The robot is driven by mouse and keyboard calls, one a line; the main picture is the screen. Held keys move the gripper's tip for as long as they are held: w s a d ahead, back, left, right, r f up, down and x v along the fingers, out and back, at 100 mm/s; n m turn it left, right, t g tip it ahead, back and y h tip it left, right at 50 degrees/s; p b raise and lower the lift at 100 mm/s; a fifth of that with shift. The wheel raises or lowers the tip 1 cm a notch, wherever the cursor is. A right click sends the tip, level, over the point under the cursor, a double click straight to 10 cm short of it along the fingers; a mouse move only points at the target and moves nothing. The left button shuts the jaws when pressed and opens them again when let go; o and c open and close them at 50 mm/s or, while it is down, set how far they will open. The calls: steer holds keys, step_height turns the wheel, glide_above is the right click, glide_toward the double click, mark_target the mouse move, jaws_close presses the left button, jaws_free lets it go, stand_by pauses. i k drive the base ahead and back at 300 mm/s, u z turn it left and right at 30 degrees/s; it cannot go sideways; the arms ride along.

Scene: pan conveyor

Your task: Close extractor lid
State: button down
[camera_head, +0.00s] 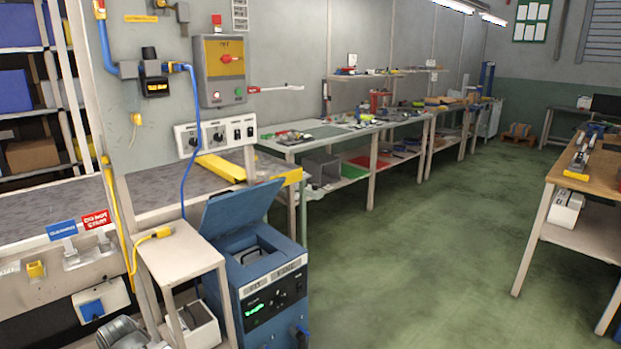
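The extractor (272,287) is a blue box with a dark front panel and green lit display, standing on the floor left of centre. Its blue lid (238,210) is open, tilted up from the left side of the top. The top opening shows, with a dark handle-like part inside. My gripper's fingers do not show in this view. A grey rounded metal part at the bottom left edge is cut off, and I cannot tell what it is.
A small beige stand (178,255) is close to the extractor's left side, with a yellow plug and blue cable. A workbench (590,165) stands at the right. The green floor (420,270) between is clear.

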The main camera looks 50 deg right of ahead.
mark_target(223, 215)
steer(key=z, duration=0.25)
steer(key=i, duration=1)
steer(key=u, duration=0.05)
